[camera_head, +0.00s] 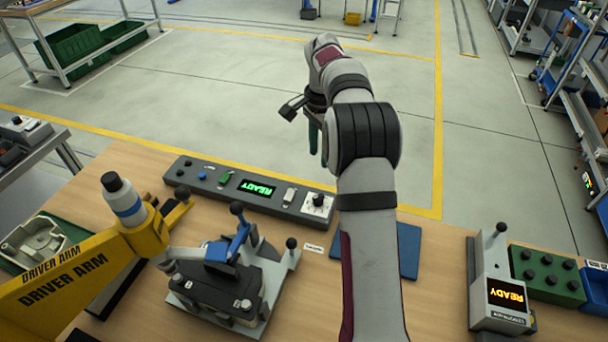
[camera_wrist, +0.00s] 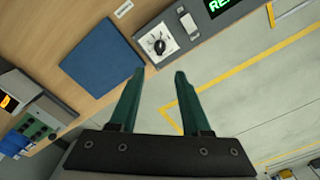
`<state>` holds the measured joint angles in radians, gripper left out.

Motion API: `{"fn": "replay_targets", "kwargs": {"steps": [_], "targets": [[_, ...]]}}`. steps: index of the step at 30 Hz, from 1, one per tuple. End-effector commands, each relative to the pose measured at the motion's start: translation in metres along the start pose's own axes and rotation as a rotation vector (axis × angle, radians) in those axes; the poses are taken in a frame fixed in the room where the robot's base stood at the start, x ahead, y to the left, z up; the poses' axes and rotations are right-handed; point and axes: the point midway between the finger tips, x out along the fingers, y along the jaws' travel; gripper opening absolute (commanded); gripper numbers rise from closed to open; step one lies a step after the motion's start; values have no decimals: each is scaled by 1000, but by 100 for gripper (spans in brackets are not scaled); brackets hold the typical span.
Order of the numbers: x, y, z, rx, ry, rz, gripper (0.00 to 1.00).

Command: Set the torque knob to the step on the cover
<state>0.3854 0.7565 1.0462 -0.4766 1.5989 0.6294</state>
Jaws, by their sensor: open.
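The torque knob (camera_head: 318,200) is a small black knob on a white dial plate at the right end of a grey control panel (camera_head: 212,186). In the wrist view the knob (camera_wrist: 160,46) sits just beyond my fingertips; its pointer direction and scale are too small to read. My gripper (camera_wrist: 159,72) is open and empty, its two green fingers apart and not touching the knob. In the head view my gripper (camera_head: 318,138) hangs above the panel's right end, partly hidden by my arm. A dark cover (camera_head: 222,285) sits in a grey fixture; no step marking is legible on it.
The panel has a green READY display (camera_head: 257,188). A yellow driver arm (camera_head: 80,272) stands at left beside the fixture. A blue mat (camera_wrist: 95,57) lies near the panel. A tester (camera_head: 497,290) showing READY and a green block (camera_head: 545,274) stand at right.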

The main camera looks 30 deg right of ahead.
Motion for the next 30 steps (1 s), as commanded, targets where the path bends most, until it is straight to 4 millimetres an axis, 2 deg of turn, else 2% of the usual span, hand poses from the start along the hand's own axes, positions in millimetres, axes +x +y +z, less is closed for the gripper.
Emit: {"fn": "replay_targets", "kwargs": {"steps": [9,12,15,21,28,29,30], "targets": [[91,1,2,-5,-4,3,48],[116,1,2,-5,-3,1,48],[132,1,2,-6,-2,0,48],[145,0,2,-6,-2,-2,48],[146,0,2,-6,-2,-3,48],[146,0,2,-6,-2,-2,46],[146,0,2,-6,-2,-3,38]]}}
